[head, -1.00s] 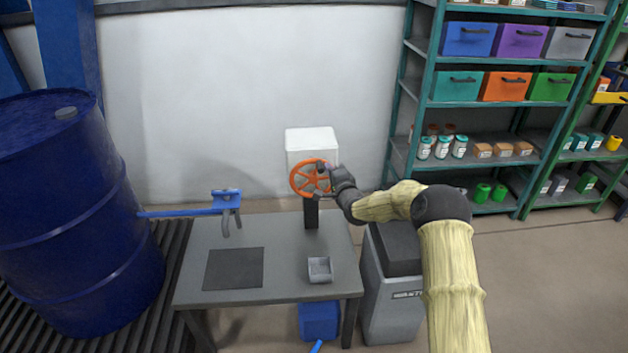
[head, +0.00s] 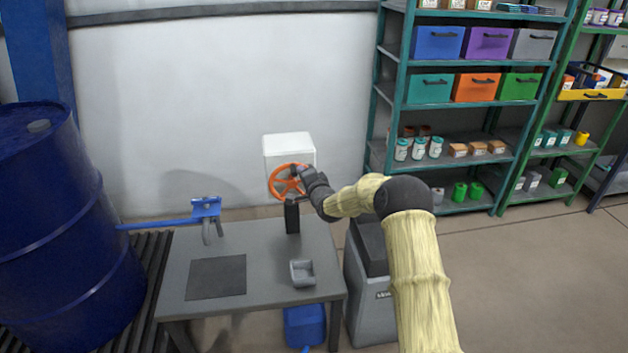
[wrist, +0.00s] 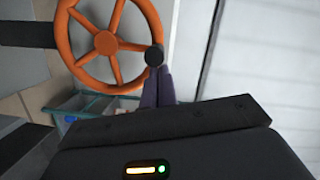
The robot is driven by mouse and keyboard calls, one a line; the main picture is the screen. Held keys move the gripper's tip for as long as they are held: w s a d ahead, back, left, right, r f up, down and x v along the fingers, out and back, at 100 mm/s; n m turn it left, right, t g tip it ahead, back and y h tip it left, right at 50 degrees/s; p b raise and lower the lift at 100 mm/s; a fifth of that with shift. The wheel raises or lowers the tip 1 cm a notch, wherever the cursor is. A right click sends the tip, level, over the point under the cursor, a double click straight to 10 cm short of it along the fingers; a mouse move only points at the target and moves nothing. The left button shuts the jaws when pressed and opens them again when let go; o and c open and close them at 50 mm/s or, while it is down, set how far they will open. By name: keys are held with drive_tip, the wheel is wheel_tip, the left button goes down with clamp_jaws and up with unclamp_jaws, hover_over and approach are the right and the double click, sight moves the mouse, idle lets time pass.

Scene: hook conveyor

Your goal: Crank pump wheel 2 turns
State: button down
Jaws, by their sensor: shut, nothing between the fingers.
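The orange pump wheel (head: 284,183) stands upright on a dark post at the back of the grey table, in front of a white box. In the wrist view the wheel (wrist: 106,42) shows its rim, spokes and hub. A dark round crank knob (wrist: 154,56) sits at its rim. My gripper (head: 297,172) is at the right side of the wheel. In the wrist view the fingers of my gripper (wrist: 158,82) are closed together, with their tips right at the knob. I cannot tell whether they touch it.
A blue drum (head: 55,220) stands left. A grey bin (head: 372,290) stands right of the table, with shelves (head: 470,125) behind.

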drive_tip(key=s+d+r+b, duration=0.1)
drive_tip(key=s+d, duration=0.6)
drive_tip(key=s, duration=0.1)
drive_tip(key=shift+s+d+r, duration=0.25)
drive_tip(key=shift+s+r, duration=0.1)
idle(0.4)
drive_tip(key=s+d+n+g+h, duration=0.2)
drive_tip(key=s+d+n+g, duration=0.1)
drive_tip(key=s, duration=1)
drive_tip(key=s+d+f+n+g+h, duration=0.1)
drive_tip(key=s+g, duration=0.5)
drive_tip(key=s, duration=0.7)
drive_tip(key=s+d+n+g+h, duration=0.3)
drive_tip(key=s+d+n, duration=0.3)
drive_tip(key=s, duration=0.7)
drive_tip(key=shift+s+f+g, duration=0.25)
drive_tip(key=shift+f+g, duration=0.05)
drive_tip(key=shift+g, duration=0.4)
